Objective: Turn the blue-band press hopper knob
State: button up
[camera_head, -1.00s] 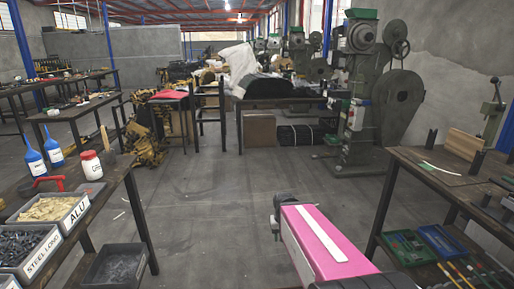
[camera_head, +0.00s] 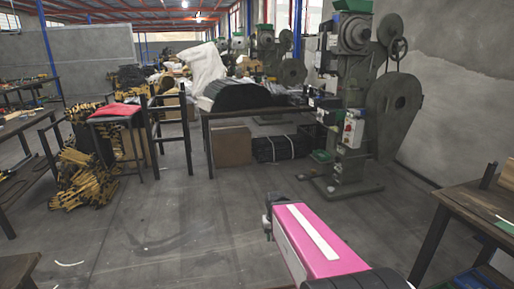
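A large dark green press (camera_head: 352,110) stands at the right of centre, past open floor, with a green hopper (camera_head: 352,5) on top, partly cut by the upper edge. I cannot make out a blue band or a hopper knob on it at this size. More presses stand behind it, among them one with a green top (camera_head: 265,30); their bands and knobs are too small to tell. My pink arm link with a white stripe reaches in from the bottom, well short of the press. No gripper fingers can be made out.
A dark table (camera_head: 270,110) with a black load adjoins the large press on its left. A workbench edge (camera_head: 450,205) juts in at the right. A red-topped stool (camera_head: 115,112) and yellow-black pieces (camera_head: 85,175) stand left. The central floor is clear.

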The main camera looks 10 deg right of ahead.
aim_at(366, 34)
jog(key=i+z, duration=0.8)
jog(key=i+j+z, duration=0.25)
jog(key=i+z, duration=0.2)
